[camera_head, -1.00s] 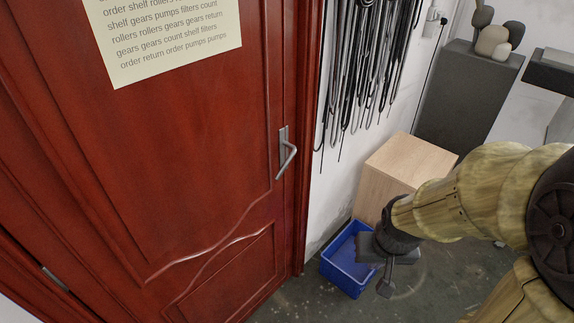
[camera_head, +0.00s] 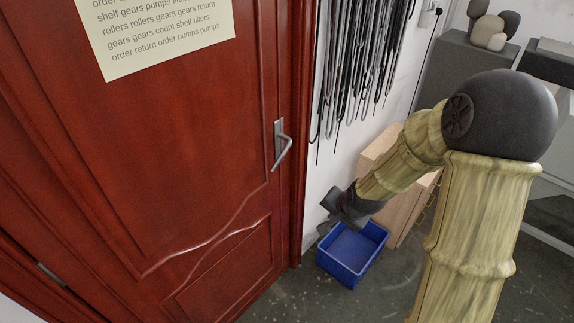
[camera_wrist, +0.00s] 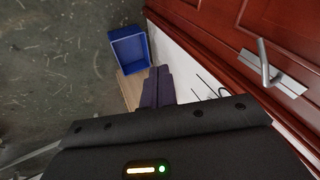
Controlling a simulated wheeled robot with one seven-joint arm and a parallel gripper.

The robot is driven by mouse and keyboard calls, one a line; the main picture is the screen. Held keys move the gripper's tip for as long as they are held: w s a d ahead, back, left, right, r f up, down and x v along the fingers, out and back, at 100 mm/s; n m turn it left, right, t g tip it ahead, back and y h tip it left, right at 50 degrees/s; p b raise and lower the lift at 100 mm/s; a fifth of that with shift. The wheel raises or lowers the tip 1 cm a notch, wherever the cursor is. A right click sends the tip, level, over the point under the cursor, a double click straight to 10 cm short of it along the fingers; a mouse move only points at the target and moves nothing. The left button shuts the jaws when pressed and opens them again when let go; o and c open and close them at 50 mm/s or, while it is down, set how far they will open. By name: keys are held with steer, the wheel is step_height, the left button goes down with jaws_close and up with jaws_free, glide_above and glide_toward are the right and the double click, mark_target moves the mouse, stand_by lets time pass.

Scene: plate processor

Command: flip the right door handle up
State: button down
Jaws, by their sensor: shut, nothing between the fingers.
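The red door's grey metal handle (camera_head: 285,150) is at the door's right edge in the head view. Its lever angles down and to the left from a bend near the plate. In the wrist view the handle (camera_wrist: 265,65) shows at the upper right, with lever and plate both visible. My gripper (camera_head: 327,226) is to the right of and below the handle, apart from it. In the wrist view its dark fingers (camera_wrist: 158,82) are together and empty, well to the left of the handle.
A blue bin (camera_head: 350,253) stands on the floor below my gripper, with a wooden cabinet (camera_head: 408,208) behind it. Dark cables (camera_head: 355,70) hang on the wall right of the door frame. A paper note (camera_head: 160,35) is on the door (camera_head: 130,150).

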steer(key=w+a+f+m+t+y, duration=0.1)
steer(key=w+a+m+t+y, duration=0.1)
steer(key=w+m, duration=0.5)
steer(key=w+a+f+m+t+y, duration=0.1)
steer(key=w+a+m+t+y, duration=0.1)
steer(key=w+a+m+t, duration=0.2)
steer(key=w+a+m, duration=0.1)
steer(key=w+m, duration=0.2)
steer(key=w, duration=0.1)
steer(key=shift+w+a+m, duration=0.3)
steer(key=shift+w+m, duration=0.1)
steer(key=w+a+f+p, duration=0.1)
steer(key=w+a+p, duration=0.3)
steer(key=w+a, duration=0.2)
steer(key=shift+w+a, duration=0.25)
steer(key=shift+a, duration=0.2)
steer(key=shift+a, duration=0.1)
steer(key=shift+a+y, duration=0.2)
steer(key=shift+y, duration=0.1)
